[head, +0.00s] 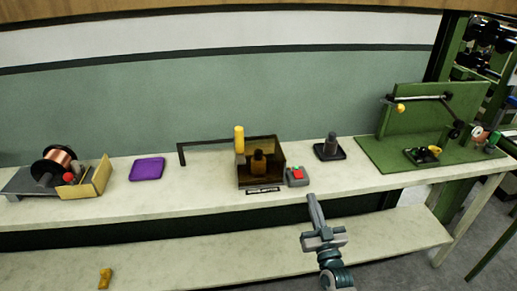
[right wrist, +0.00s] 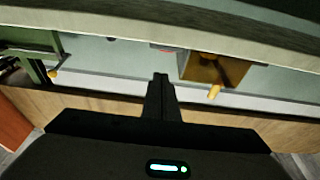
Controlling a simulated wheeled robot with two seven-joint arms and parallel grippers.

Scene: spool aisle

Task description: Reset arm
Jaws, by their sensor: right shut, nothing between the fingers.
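My right gripper (head: 312,202) is shut and empty, raised in front of the bench's front edge, below the small grey box with a red button (head: 297,174). Its closed fingers also show in the right wrist view (right wrist: 160,88). A dark pivoting arm (head: 420,98) with a yellow knob (head: 400,108) at its left end is on the green board fixture (head: 440,122) at the right. The fixture shows at the left of the right wrist view (right wrist: 38,45). The gripper is well apart from it. My left gripper is not in view.
The pale bench (head: 215,197) holds a brown box fixture (head: 252,181) with a yellow upright handle (head: 239,137), a purple pad (head: 147,168), a copper spool (head: 58,162) and a dark post on a base (head: 329,150). A yellow piece (head: 105,278) lies on the lower shelf.

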